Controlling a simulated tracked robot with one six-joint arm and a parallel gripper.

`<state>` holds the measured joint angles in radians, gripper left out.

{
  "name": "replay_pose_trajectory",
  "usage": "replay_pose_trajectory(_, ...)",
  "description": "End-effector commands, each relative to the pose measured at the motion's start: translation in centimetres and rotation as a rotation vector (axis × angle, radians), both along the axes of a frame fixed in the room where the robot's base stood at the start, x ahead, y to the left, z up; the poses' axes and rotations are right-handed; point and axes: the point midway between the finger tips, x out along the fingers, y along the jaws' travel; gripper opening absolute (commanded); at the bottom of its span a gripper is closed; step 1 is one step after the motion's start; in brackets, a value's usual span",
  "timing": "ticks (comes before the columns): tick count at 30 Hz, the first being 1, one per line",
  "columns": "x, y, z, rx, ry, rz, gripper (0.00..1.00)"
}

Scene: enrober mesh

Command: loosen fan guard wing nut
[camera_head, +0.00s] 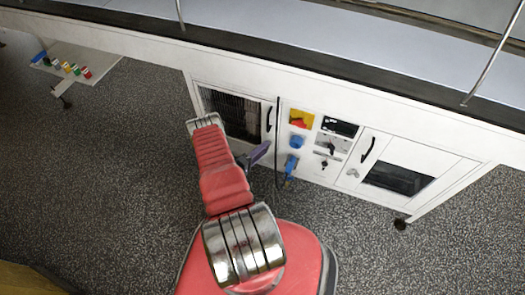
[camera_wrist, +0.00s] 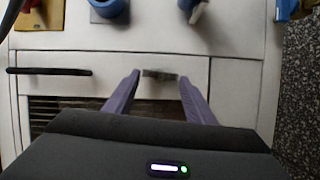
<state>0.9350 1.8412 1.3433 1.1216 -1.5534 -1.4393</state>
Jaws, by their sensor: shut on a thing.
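The wing nut (camera_wrist: 160,74) is a small dark grey piece on the pale door panel in the wrist view. My gripper (camera_wrist: 159,80) has its two purple fingers on either side of it, shut on it. In the head view my gripper (camera_head: 261,153) reaches the left door below its black handle, and my arm hides the nut there. The fan guard grille (camera_head: 232,112) is a dark slatted opening in that door; part of it also shows in the wrist view (camera_wrist: 60,104).
The door's black handle (camera_head: 269,119) is above my gripper. A thin black upright line (camera_head: 278,130) runs just right of it. A red-and-yellow switch (camera_head: 301,118) and blue fittings (camera_head: 291,165) sit close to the right. Speckled floor (camera_head: 110,190) is clear at left.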

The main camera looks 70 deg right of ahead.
Motion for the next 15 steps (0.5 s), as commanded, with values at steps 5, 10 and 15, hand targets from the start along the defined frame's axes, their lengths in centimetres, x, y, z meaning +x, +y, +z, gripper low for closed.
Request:
replay_pose_trajectory(5, 0.45, -0.05, -0.39, 0.013, 0.072, 0.013, 0.28)
replay_pose_trajectory(10, 0.45, -0.07, -0.47, 0.018, 0.106, 0.013, 0.28)
replay_pose_trajectory(15, 0.41, -0.05, -0.49, 0.019, 0.112, 0.013, 0.28)
